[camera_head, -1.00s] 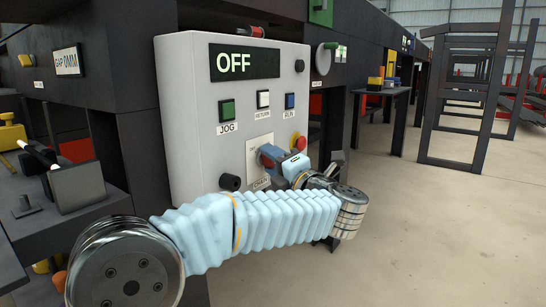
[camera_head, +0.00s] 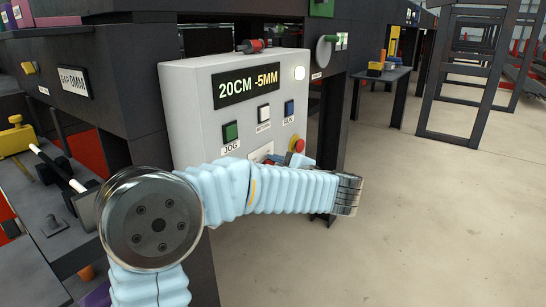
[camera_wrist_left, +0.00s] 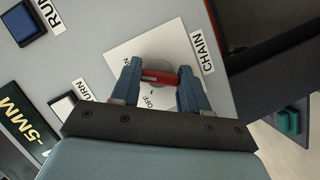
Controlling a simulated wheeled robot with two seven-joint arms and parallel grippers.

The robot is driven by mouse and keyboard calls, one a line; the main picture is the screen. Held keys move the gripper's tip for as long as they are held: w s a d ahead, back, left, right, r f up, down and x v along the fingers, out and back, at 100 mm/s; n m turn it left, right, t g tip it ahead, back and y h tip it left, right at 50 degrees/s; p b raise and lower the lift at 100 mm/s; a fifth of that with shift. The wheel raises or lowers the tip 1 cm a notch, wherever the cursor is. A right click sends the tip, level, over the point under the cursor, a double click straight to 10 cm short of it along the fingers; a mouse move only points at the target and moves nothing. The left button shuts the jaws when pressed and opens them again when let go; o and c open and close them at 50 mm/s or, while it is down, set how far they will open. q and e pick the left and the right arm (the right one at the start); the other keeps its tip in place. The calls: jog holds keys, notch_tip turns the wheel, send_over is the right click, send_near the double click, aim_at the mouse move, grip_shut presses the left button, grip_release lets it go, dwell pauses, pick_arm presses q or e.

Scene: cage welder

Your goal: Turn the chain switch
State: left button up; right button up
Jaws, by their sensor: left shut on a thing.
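The chain switch (camera_wrist_left: 160,77) has a red handle on a round grey base, set on a white plate beside a CHAIN label (camera_wrist_left: 203,51). In the wrist view, the blue fingers of my left gripper (camera_wrist_left: 159,82) close on both ends of the red handle. OFF is legible on the plate below the handle; another marking is partly covered. In the head view my left gripper (camera_head: 290,159) is at the lower right of the control box (camera_head: 188,120), and my arm hides most of the switch. My right gripper is not in view.
The box carries a display (camera_head: 247,87) reading 20CM -5MM, a bright round lamp (camera_head: 299,73), a green JOG button (camera_head: 231,131), a white button (camera_head: 264,113), a blue button (camera_head: 289,107) and a red mushroom button (camera_head: 298,145) close above my gripper. Open floor lies at right.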

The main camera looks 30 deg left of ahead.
pick_arm(q)
jog(key=shift+m+g+h+p, duration=0.3)
jog(key=shift+m+p, duration=0.05)
jog(key=shift+m, duration=0.35)
jog(key=shift+f, duration=0.1)
jog(key=o, duration=1.1)
jog(key=shift+c, duration=0.2)
jog(key=v, duration=1.4)
jog(key=shift+b, duration=0.35)
jog(key=shift+w, duration=0.15)
